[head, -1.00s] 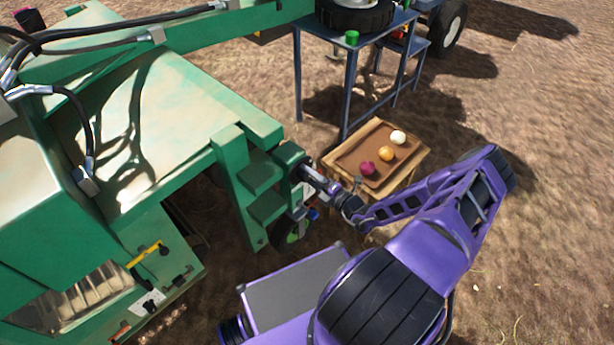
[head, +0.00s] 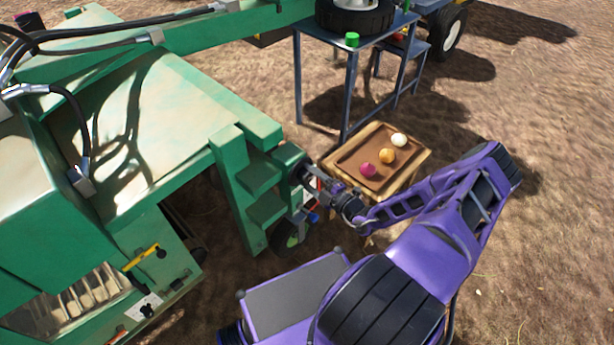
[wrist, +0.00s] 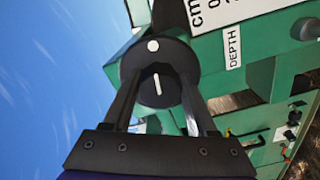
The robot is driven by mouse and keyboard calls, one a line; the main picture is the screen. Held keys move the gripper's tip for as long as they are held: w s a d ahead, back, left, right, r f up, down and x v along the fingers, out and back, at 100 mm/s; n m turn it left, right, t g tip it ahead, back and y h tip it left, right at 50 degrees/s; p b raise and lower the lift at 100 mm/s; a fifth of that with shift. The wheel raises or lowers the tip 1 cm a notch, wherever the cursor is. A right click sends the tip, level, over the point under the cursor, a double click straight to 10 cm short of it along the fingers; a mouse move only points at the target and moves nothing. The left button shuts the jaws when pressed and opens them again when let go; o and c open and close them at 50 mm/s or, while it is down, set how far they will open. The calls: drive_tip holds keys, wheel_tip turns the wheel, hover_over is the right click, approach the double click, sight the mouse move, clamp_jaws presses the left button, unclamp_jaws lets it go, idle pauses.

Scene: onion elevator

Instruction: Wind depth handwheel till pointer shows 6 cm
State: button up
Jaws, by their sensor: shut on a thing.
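The depth handwheel (wrist: 140,66) is a round black wheel with a white dot and a white line on its face, on the green machine. My gripper (wrist: 160,84) is shut on the handwheel, one finger on each side of it. In the head view my gripper (head: 322,187) is at the machine's near right end, by the steps. A white scale plate (wrist: 222,10) marked "cm" stands right of the wheel, cut off by the top edge. A "DEPTH" label (wrist: 232,47) is below it. I cannot make out the pointer or its reading.
A wooden tray table (head: 346,137) with a purple, an orange and a white onion stands just right of my gripper. A blue metal stand (head: 346,85) is behind it. The green machine (head: 150,165) fills the left. Bare soil lies open at right.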

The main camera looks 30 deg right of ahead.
idle(0.3)
drive_tip(key=o, duration=1.4)
drive_tip(key=shift+c, duration=0.2)
drive_tip(key=v, duration=1.7)
drive_tip(key=shift+s+p, duration=0.2)
drive_tip(key=shift+p, duration=0.25)
